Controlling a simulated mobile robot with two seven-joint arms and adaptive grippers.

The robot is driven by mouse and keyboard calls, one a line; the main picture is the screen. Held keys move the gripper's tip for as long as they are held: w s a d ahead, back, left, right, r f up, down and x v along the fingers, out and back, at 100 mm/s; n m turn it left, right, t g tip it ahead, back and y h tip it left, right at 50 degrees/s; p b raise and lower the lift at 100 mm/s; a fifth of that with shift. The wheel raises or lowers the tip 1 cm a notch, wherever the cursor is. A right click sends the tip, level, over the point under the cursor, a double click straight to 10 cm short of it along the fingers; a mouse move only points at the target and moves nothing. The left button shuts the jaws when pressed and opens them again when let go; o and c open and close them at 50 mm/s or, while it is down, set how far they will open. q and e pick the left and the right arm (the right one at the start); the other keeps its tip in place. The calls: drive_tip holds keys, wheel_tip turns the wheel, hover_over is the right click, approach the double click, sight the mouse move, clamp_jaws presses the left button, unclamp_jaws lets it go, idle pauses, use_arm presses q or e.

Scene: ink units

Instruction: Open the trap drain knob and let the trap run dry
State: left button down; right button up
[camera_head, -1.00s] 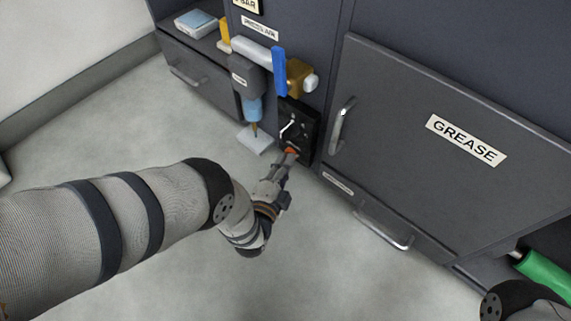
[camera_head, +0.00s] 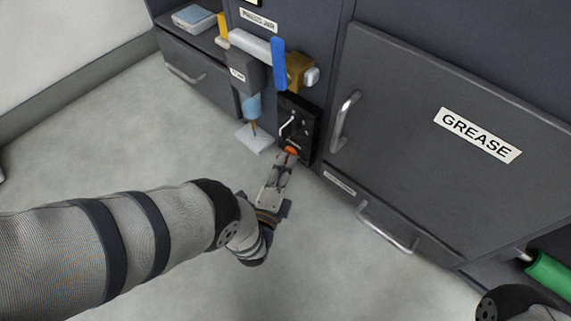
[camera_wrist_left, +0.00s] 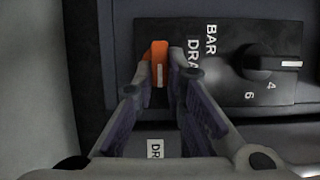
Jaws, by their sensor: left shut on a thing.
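A black control panel (camera_head: 299,120) is set low in the dark cabinet. In the left wrist view, an orange knob (camera_wrist_left: 158,62) with a white stripe stands at the panel's left end, beside a partly hidden label reading "DRA". The orange knob also shows in the head view (camera_head: 291,150), at the panel's lower edge. My left gripper (camera_head: 287,161) is shut on it, with fingertips on both sides. The trap appears to be the blue bowl (camera_head: 252,106) under a grey block, with a brass tip pointing down. I cannot tell whether liquid is in it. My right gripper is out of view.
A white pad (camera_head: 254,138) lies below the brass tip. A black pointer knob (camera_wrist_left: 265,62) sits near the orange knob, by "BAR", 4 and 6. A blue lever (camera_head: 279,64) stands above the panel. A GREASE door (camera_head: 430,140) with a handle is at right. The floor is clear.

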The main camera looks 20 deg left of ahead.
use_arm(q)
drive_tip(key=shift+a, duration=0.15)
drive_tip(key=c, duration=1.6)
unclamp_jaws()
drive_tip(key=shift+c, duration=0.2)
drive_tip(key=s, duration=1.2)
drive_tip(key=shift+d, duration=0.3)
